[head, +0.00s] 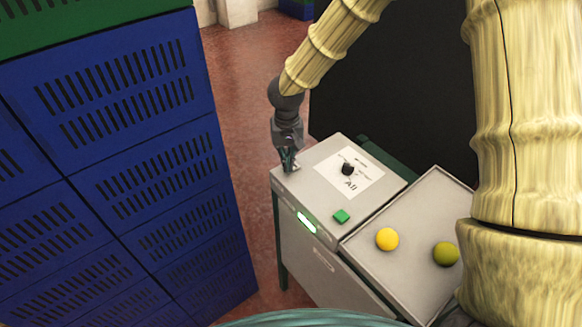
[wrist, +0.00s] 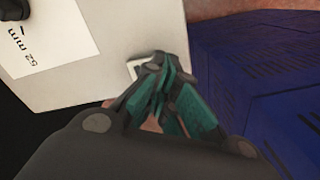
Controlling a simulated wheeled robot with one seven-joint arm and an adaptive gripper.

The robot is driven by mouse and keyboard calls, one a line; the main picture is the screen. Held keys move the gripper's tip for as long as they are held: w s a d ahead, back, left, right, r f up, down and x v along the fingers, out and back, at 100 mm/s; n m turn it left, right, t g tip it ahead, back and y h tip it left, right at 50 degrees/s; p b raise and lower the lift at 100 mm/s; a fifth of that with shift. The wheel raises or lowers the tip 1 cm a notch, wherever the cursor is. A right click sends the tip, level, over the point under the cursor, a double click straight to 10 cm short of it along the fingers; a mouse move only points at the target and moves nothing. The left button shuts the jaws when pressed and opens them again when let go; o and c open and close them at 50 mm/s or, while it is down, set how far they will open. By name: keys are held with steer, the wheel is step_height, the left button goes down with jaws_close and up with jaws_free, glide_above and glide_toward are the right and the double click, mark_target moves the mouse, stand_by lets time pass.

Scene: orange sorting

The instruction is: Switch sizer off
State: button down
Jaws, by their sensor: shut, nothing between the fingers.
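The sizer (head: 310,185) is a pale grey box with a white label, a black knob (head: 347,169), a green button (head: 341,216) and a lit green strip (head: 307,222) on its front. My gripper (head: 289,168) is shut and empty, pointing down at the sizer's far left corner. In the wrist view the closed fingertips (wrist: 160,62) are over a small whitish switch-like part (wrist: 135,68) on the sizer top and hide most of it. I cannot tell whether they touch it. The knob shows at the wrist view's top left (wrist: 14,9).
A tray (head: 432,180) beside the sizer holds a yellow-orange fruit (head: 387,239) and a greenish one (head: 446,254). Stacked blue crates (head: 120,100) stand close on the left, with a green one on top. Red floor (head: 240,90) shows between the crates and the sizer.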

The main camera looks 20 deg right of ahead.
steer(key=shift+f+b, duration=0.45)
steer(key=shift+f, duration=0.35)
stand_by(0.6)
steer(key=shift+r, duration=0.1)
steer(key=shift+r+p, duration=2.55)
steer(key=shift+r, duration=0.9)
steer(key=shift+f, duration=0.1)
